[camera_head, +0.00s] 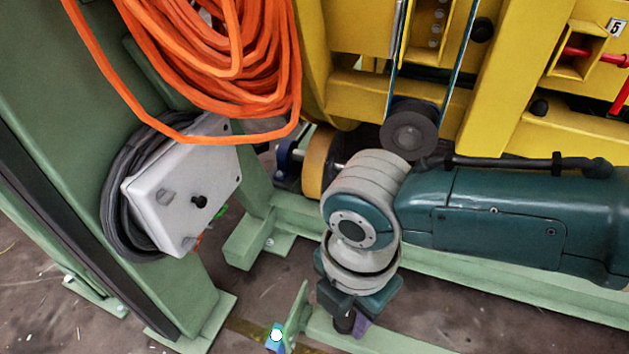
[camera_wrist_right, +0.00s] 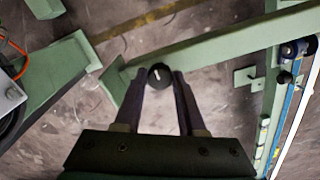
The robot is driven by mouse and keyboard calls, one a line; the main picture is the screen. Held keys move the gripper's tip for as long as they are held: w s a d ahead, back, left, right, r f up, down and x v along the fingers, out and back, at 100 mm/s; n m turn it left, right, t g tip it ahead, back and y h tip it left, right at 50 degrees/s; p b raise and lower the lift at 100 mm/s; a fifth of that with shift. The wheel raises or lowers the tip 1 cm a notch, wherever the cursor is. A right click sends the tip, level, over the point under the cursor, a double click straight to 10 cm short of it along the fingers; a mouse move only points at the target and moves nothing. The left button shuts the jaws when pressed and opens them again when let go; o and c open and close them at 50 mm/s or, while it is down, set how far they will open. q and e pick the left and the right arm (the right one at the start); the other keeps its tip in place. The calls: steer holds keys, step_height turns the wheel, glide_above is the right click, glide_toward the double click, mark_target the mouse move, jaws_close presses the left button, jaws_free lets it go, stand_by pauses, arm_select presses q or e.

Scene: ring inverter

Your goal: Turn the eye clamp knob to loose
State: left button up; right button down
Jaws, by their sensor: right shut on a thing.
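The knob (camera_wrist_right: 160,76) is a round black dial with a white pointer line, seen in the right wrist view. The line points nearly straight up in that picture. My right gripper (camera_wrist_right: 158,84) has its two dark fingers on either side of the knob, shut on it. In the head view my right gripper (camera_head: 350,320) points down beside the green floor beam at the bottom centre, and its wrist hides the knob there. My left gripper is in neither view.
A grey-white box (camera_head: 185,183) with small knobs sits on the green post (camera_head: 60,130) at left. Orange hose coils (camera_head: 225,60) hang above it. A yellow frame (camera_head: 480,110) stands behind my right arm. A green floor beam (camera_wrist_right: 225,48) runs beside the gripper.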

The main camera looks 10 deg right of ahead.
steer(key=n, duration=0.4)
steer(key=shift+n, duration=0.9)
steer(key=c, duration=0.5)
jaws_free()
steer(key=shift+r, duration=0.15)
